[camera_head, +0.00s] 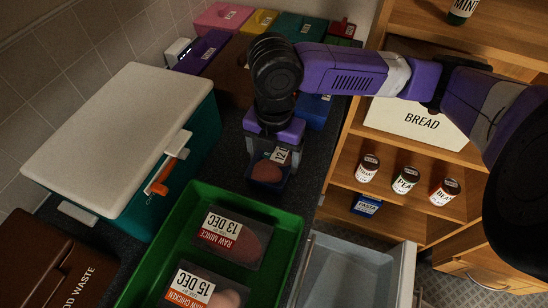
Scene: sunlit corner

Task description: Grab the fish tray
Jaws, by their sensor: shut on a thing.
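My gripper (276,148) points down over the dark counter, behind the green crate. It is shut on a small dark tray (266,173) with a pinkish-orange piece in it. The tray's white label is partly covered by the gripper; only "12" reads clearly, so I cannot read the word fish. I cannot tell whether the tray touches the counter. Two more labelled trays lie in the green crate (196,192): raw mince, 13 DEC (232,238), and chicken, 15 DEC (201,290).
A teal cool box (125,135) with a white lid stands left. A brown food waste bin (50,268) is front left. Coloured boxes (222,17) line the back. Shelves at right hold a bread bin (415,122) and jars (405,180). A pale open drawer (350,270) is front right.

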